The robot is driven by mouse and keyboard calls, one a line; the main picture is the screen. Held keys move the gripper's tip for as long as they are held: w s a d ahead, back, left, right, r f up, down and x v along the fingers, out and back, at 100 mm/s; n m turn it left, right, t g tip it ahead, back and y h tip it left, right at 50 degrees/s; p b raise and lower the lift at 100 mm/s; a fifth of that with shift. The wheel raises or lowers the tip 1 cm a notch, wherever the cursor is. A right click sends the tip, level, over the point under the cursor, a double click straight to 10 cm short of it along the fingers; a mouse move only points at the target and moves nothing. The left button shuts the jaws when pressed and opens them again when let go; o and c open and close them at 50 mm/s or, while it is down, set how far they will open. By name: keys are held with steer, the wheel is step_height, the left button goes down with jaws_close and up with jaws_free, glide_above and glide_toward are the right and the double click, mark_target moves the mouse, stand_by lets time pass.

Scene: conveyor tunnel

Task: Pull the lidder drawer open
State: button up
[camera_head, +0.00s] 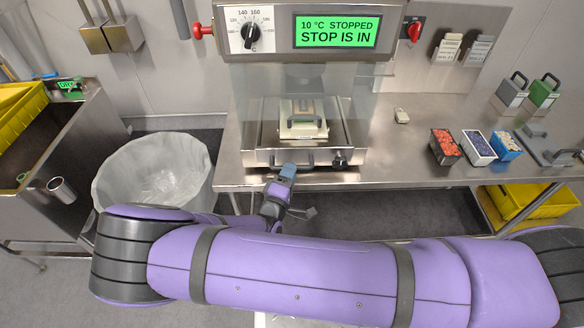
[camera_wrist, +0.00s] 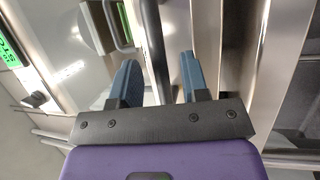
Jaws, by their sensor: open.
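The lidder (camera_head: 305,45) stands on the steel bench, with a green display reading "10 °C STOPPED STOP IS IN". Its drawer (camera_head: 257,140) is low at the front and carries a pale plate with a grey handle (camera_head: 304,122). My gripper (camera_head: 288,170) is at the drawer's front, left of a dark knob (camera_head: 340,161). In the wrist view, my gripper (camera_wrist: 158,75) is open, its two blue fingers on either side of a dark bar (camera_wrist: 156,45), which looks like the drawer handle. I cannot tell whether either finger touches it. My gripper partly hides the handle in the head view.
Three small bins (camera_head: 478,147), coloured inside, stand on the bench to the right. A small pale object (camera_head: 401,115) lies nearer the lidder. A lined waste bin (camera_head: 150,170) stands at the bench's left end. A red emergency switch (camera_head: 413,30) is beside the display.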

steer(key=shift+x, duration=1.2)
jaws_close()
steer(key=shift+s, duration=0.15)
